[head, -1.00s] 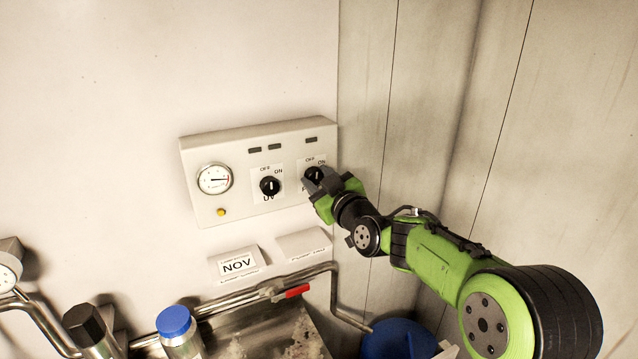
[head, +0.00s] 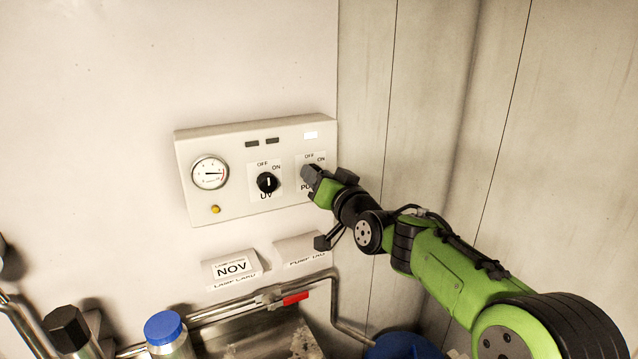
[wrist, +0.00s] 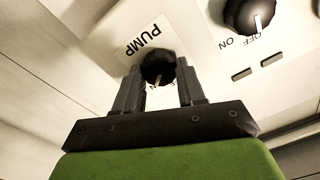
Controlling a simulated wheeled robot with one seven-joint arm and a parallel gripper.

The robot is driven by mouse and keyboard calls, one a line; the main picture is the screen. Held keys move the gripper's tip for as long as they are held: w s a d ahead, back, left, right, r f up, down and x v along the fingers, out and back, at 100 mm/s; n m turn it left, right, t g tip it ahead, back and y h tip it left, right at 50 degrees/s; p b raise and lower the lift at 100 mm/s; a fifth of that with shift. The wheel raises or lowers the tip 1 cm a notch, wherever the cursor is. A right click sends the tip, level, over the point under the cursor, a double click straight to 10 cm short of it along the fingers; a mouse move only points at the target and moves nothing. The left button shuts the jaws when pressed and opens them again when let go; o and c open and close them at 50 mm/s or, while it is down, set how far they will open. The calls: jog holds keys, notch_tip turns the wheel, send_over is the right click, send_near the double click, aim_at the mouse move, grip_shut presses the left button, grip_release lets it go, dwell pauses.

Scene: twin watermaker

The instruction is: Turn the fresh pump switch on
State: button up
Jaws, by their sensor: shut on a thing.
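The fresh pump switch is a round black knob with a white pointer, above the word PUMP. It shows in the wrist view (wrist: 158,66) between my two fingers, on a pale control panel (head: 240,208). My gripper (wrist: 159,82) is shut on this knob, one finger on each side. In the head view my gripper (head: 326,180) covers most of the knob. The labels OFF and ON stand above it there. In the wrist view the fingers partly cover its labels, so the exact pointer setting is hard to read. The indicator (head: 310,135) above the switch glows white.
The UV knob (head: 267,183) is left of the pump switch, under two dark indicators. A gauge (head: 210,173) and a yellow button (head: 215,209) are further left. Cards, pipes and a red-handled valve (head: 295,298) lie below. A plank wall (head: 420,100) stands close on the right.

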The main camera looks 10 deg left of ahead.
jog(key=shift+m, duration=0.7)
jog(key=o, duration=1.1)
jog(key=shift+c, duration=0.2)
jog(key=shift+s+d+b, duration=0.1)
jog(key=shift+b, duration=0.2)
jog(key=b+v, duration=0.4)
jog(key=v, duration=1.1)
jog(key=shift+s, duration=0.2)
jog(key=shift+d, duration=0.1)
